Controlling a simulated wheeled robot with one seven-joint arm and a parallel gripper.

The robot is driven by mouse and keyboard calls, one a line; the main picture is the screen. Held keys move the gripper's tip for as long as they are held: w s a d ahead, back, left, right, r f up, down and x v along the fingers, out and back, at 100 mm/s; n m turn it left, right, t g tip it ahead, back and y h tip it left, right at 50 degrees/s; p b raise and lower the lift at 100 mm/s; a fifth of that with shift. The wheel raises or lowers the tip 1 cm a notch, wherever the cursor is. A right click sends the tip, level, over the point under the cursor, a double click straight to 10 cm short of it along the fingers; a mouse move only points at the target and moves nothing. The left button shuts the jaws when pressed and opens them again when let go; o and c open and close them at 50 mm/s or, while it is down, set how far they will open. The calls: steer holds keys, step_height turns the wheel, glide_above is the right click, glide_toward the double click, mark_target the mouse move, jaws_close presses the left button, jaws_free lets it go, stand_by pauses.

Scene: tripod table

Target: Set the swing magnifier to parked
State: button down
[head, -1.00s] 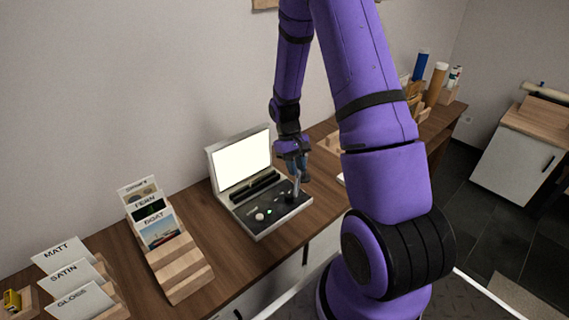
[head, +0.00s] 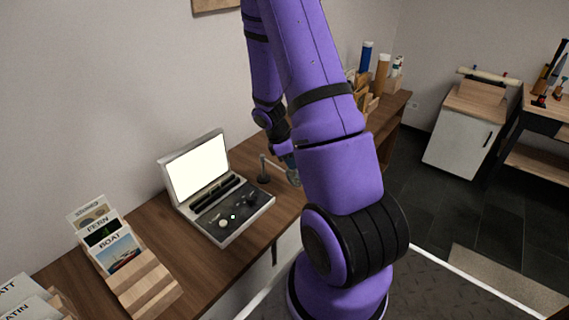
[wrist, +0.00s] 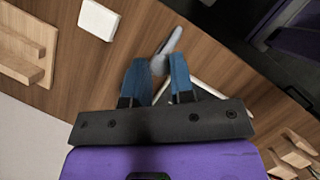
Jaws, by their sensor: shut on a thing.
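The swing magnifier's thin grey post (head: 263,167) stands on a dark round base beside the right end of the light box (head: 233,236). Its arm reaches right from the post top to my gripper (head: 292,174), away from the box. In the wrist view my gripper (wrist: 158,68) has its blue fingers closed on a grey rounded part of the magnifier (wrist: 170,42). My arm links hide much of the gripper in the head view, and the lens cannot be made out clearly.
The light box has a lit white screen (head: 197,169) and a dark panel with knobs. A wooden card rack (head: 145,290) stands to its left. Bottles and wooden holders (head: 383,75) stand at the table's far right. A white square (wrist: 98,19) lies on the wood in the wrist view.

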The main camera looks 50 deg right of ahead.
steer(key=shift+d+n, duration=0.6)
steer(key=shift+d, duration=0.2)
steer(key=c, duration=1)
jaws_free()
steer(key=shift+d, duration=0.1)
steer(key=shift+r, duration=0.15)
steer(key=v, duration=1)
steer(key=shift+s+a+r, duration=0.1)
steer(key=shift+a+r, duration=0.15)
